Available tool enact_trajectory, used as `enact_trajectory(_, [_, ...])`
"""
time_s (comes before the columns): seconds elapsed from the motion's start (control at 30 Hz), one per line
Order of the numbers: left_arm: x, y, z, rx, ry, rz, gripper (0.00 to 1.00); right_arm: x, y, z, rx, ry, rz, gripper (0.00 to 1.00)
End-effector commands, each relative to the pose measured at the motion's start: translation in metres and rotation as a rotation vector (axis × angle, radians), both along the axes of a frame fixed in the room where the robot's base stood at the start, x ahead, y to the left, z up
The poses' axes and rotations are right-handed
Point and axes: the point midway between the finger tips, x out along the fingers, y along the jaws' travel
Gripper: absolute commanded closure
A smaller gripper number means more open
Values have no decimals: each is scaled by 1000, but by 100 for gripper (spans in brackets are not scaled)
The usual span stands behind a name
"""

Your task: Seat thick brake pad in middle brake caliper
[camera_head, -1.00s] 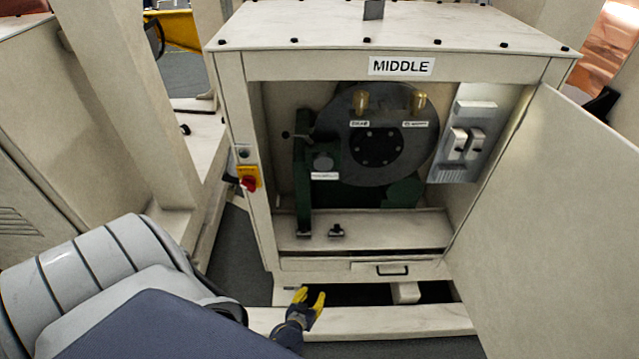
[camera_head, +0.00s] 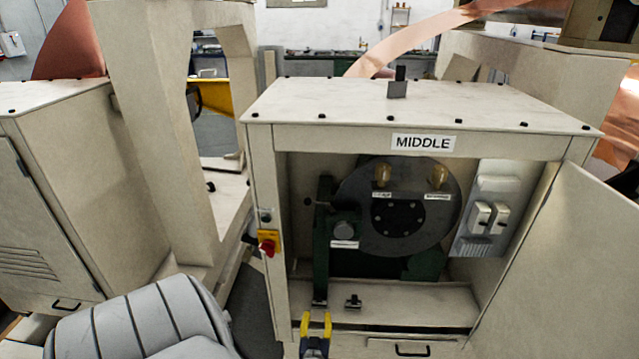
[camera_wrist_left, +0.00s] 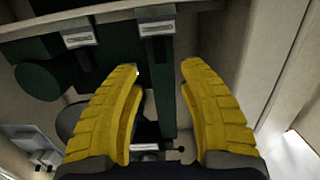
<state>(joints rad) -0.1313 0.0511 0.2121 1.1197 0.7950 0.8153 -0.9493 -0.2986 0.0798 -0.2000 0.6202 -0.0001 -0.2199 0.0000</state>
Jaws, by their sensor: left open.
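The middle brake caliper (camera_head: 323,240) is a green upright frame left of a dark disc (camera_head: 425,235), inside the open cabinet marked MIDDLE. Two small dark blocks, apparently brake pads, sit on the cabinet's front ledge: a left one (camera_head: 320,303) and a right one (camera_head: 353,302). In the left wrist view, which looks upside down, their pale-marked faces show at the top (camera_wrist_left: 155,24) (camera_wrist_left: 78,34). I cannot tell which is thicker. My left gripper (camera_head: 316,319), with yellow fingers, is open and empty in front of the left block. My right gripper is not in view.
The cabinet door (camera_head: 570,265) stands open at right. A red-and-yellow switch (camera_head: 268,243) is on the left post. A grey switch panel (camera_head: 485,215) is on the inner right wall. A drawer (camera_head: 412,348) lies under the ledge. The ledge right of the blocks is clear.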

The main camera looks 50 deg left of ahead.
Motion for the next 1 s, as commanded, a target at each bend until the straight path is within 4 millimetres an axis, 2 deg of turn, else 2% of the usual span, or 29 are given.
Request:
enact_trajectory(0.6, [42,43,-4,-1,-1,0,60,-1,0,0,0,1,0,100])
enact_trajectory(1.0, [54,55,-6,-1,1,0,60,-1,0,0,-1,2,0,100])
